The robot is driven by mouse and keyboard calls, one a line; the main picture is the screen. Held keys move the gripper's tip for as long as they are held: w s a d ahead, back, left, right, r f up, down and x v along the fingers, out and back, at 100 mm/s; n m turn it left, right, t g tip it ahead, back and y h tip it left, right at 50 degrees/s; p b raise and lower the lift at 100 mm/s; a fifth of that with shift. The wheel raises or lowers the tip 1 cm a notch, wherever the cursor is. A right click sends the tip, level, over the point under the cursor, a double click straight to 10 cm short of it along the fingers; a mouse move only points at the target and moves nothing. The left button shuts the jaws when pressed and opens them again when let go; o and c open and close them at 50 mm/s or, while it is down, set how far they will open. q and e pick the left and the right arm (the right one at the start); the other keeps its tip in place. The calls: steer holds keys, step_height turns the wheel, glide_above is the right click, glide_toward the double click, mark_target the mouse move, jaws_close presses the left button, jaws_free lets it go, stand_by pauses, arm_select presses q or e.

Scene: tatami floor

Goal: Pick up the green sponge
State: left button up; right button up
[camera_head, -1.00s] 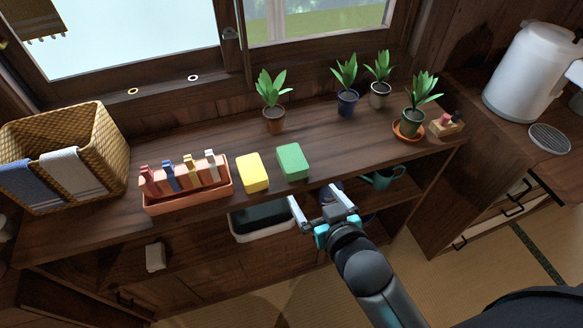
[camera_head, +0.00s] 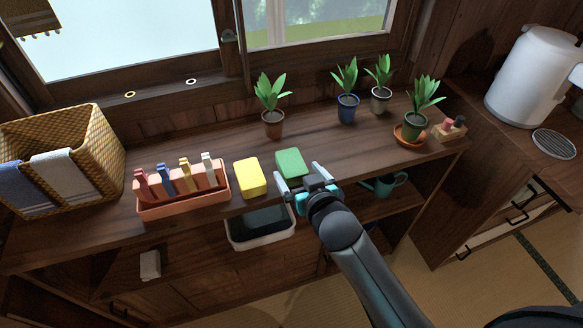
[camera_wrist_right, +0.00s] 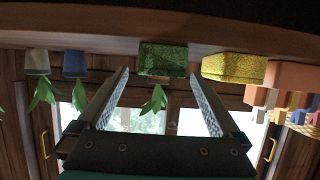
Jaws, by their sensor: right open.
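The green sponge (camera_head: 291,162) lies on the wooden counter, right of the yellow sponge (camera_head: 250,178). My right gripper (camera_head: 299,176) is open and empty at the counter's front edge, just in front of the green sponge in the head view. In the right wrist view, which looks upside down, the green sponge (camera_wrist_right: 163,58) shows beyond and between the two open fingers (camera_wrist_right: 160,95). The yellow sponge (camera_wrist_right: 234,68) is to its right there. The fingers appear apart from the sponge. My left gripper is not in view.
A terracotta tray (camera_head: 185,205) with several colored clips or brushes stands left of the yellow sponge. A woven basket (camera_head: 95,150) is farther left. Potted plants (camera_head: 273,124) line the back. A white tub (camera_head: 262,238) and a teal mug (camera_head: 384,184) sit on the shelf below.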

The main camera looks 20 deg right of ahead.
mark_target(294, 167)
steer(key=b+x, duration=0.1)
steer(key=x, duration=0.3)
steer(key=shift+w+a+f+b, duration=0.1)
steer(key=shift+w+f+b, duration=0.05)
steer(key=shift+w+b, duration=0.35)
steer(key=c, duration=1.2)
steer(key=shift+c, duration=1)
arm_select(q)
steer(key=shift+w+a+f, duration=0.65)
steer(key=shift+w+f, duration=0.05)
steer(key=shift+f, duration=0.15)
